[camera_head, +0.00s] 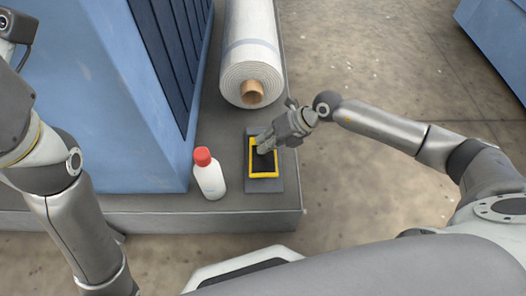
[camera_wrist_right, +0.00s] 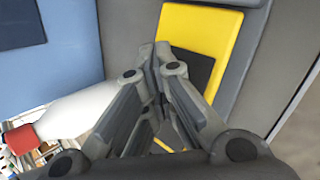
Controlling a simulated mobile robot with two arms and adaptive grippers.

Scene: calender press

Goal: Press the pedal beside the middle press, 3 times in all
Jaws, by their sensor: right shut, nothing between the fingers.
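The pedal (camera_head: 264,169) is a black plate with a yellow frame on a grey base, on the platform beside the blue press (camera_head: 130,110). My right gripper (camera_head: 264,149) is shut and empty, with its fingertips over the upper part of the pedal; I cannot tell whether they touch it. In the right wrist view the shut fingers (camera_wrist_right: 155,55) cover part of the yellow frame (camera_wrist_right: 215,30) and the black plate (camera_wrist_right: 192,66). My left arm is at the left edge of the head view, and its gripper is not clearly in view.
A white bottle with a red cap (camera_head: 209,178) stands left of the pedal. A white roll on a brown core (camera_head: 250,70) lies just behind it. The grey platform (camera_head: 235,202) ends in front of the pedal and to its right. Concrete floor (camera_head: 400,60) is clear on the right.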

